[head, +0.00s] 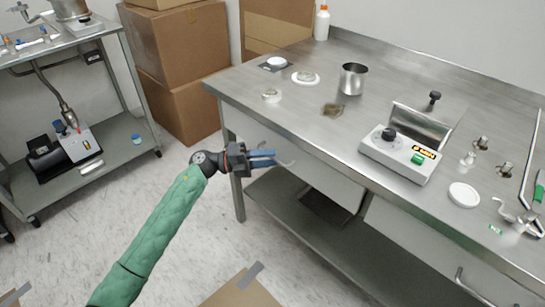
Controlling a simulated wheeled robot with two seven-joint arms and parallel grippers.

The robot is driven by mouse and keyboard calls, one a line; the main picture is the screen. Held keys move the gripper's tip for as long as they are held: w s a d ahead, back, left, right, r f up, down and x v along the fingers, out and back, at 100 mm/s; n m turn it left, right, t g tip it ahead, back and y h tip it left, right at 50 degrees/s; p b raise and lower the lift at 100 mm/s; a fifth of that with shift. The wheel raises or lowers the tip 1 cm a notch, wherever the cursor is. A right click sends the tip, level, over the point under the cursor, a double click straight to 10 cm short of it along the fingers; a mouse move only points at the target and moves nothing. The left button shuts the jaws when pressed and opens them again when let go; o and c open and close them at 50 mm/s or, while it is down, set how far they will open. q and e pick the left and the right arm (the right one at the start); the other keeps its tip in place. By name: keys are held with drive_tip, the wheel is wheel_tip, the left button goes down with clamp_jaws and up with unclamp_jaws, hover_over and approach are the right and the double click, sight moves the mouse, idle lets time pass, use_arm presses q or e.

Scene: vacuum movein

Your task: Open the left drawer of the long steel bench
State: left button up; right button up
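The long steel bench (310,127) runs from the centre to the right edge of the head view. Its left drawer (325,178) is a pale front panel below the bench top, and it looks shut. A curved metal handle (289,163) shows on this front. My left gripper (268,158) has blue fingers that point right, at the handle, with their tips close to or at it. The fingers lie close together; I cannot tell whether they are around the handle or touch it. My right gripper is not in view.
A right drawer (408,236) with its own handle (463,279) is further along. A lower shelf (290,213) runs underneath. A grey control box (400,152) and a steel cup (353,79) stand on top. Cardboard boxes (180,50) and a cart (110,135) stand left; some floor is clear.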

use_arm(q)
drive_tip(key=shift+d+r, duration=0.1)
drive_tip(key=shift+d, duration=0.7)
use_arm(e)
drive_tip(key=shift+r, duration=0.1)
use_arm(q)
drive_tip(key=shift+c, duration=0.4)
clamp_jaws()
